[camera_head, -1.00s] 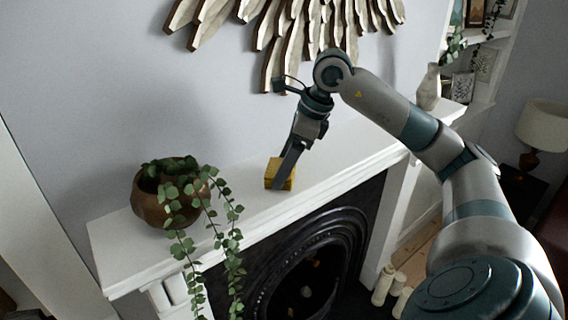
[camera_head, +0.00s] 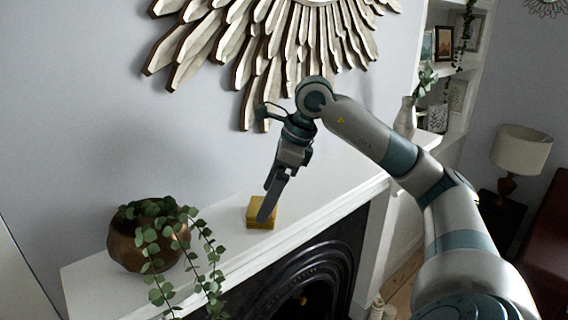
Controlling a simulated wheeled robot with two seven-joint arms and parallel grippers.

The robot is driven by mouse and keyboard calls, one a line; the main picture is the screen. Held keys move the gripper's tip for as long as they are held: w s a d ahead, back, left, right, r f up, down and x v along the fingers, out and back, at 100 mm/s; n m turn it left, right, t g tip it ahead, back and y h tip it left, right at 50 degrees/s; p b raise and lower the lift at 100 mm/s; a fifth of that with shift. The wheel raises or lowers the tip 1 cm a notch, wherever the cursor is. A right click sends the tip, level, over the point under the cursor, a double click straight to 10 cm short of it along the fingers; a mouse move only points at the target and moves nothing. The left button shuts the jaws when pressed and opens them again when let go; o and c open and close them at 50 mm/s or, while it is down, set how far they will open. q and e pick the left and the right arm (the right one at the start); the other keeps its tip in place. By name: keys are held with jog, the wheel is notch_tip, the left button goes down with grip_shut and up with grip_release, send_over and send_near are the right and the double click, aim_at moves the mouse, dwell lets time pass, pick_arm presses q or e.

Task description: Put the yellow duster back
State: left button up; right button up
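The yellow duster (camera_head: 253,212), a small yellow block-like thing, sits on the white mantelpiece (camera_head: 305,191) to the right of the potted plant. My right gripper (camera_head: 266,204) comes down from above, with a dark finger overlapping the duster's front right part. The fingers are seen nearly edge-on, so I cannot tell whether they touch the duster or how far apart they are. My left gripper is not in view.
A brown pot (camera_head: 131,252) with trailing leaves stands on the mantel's left end. A pale vase (camera_head: 404,118) stands at its far right end. A sunburst wall piece (camera_head: 262,62) hangs above. The mantel between duster and vase is clear.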

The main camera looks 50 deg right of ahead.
jog(key=b+v, duration=0.1)
jog(key=v, duration=0.8)
jog(key=shift+r, duration=0.35)
jog(key=shift+s+d, duration=0.1)
jog(key=shift+d, duration=0.05)
